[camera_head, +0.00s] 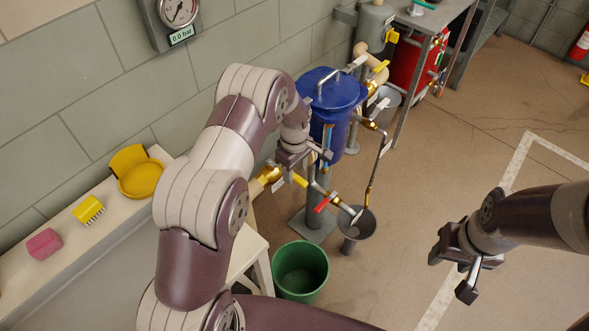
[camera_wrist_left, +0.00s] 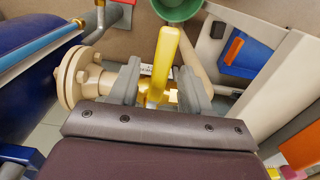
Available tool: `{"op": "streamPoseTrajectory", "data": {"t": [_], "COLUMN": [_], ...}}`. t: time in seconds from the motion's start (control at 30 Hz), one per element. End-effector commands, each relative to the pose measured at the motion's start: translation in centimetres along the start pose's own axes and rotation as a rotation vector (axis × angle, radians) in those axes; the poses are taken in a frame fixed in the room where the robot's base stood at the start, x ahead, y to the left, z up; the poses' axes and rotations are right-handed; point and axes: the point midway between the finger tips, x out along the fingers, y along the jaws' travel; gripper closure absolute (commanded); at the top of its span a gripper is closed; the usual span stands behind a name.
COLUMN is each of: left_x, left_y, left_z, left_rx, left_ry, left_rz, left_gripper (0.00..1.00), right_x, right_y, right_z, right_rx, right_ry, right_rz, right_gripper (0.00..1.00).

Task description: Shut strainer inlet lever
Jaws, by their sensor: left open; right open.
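A yellow lever (camera_head: 300,180) sits on a brass valve (camera_head: 268,175) in the pipe left of the blue strainer vessel (camera_head: 338,92). In the left wrist view the lever (camera_wrist_left: 164,55) stands up between the two fingers of my left gripper (camera_wrist_left: 158,88), with a gap visible on both sides. The fingers are open and their tips partly hide the valve body. In the head view my left gripper (camera_head: 297,158) is beside the vessel, just above the lever. My right gripper (camera_head: 454,273) is open and empty over the floor at the right.
A red-handled drain valve (camera_head: 321,205) points over a grey funnel (camera_head: 357,228). A green bucket (camera_head: 300,271) stands on the floor below. A beige flange (camera_wrist_left: 74,77) lies left of my fingers. A ledge (camera_head: 115,210) holds a yellow dish, a brush and a pink block.

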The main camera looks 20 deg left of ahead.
Motion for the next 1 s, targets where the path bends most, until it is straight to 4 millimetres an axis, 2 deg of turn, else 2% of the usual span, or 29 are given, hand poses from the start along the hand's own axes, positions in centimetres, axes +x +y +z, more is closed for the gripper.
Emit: {"op": "streamPoseTrajectory", "data": {"t": [0.3,0.5,0.63,1.0], "left_x": [-8.0,-11.5,-12.2,-12.2], "left_y": [0.1,0.1,0.1,0.1], "left_z": [-0.1,-0.1,-0.1,-0.1], "left_rx": [0.0,-0.001,-0.001,-0.001], "left_ry": [0.003,0.001,0.001,0.001], "left_rz": [0.007,0.004,0.003,0.002], "left_gripper": [0.52,0.52,0.52,0.52], "right_x": [0.4,0.4,0.4,0.4], "right_y": [0.0,0.0,0.0,0.0], "right_z": [0.1,0.1,0.1,0.1], "right_rx": [0.0,0.0,0.0,0.0], "right_ry": [0.0,0.0,0.0,0.0], "right_rz": [0.0,0.0,0.0,0.0], "right_gripper": [0.51,0.51,0.51,0.51]}}
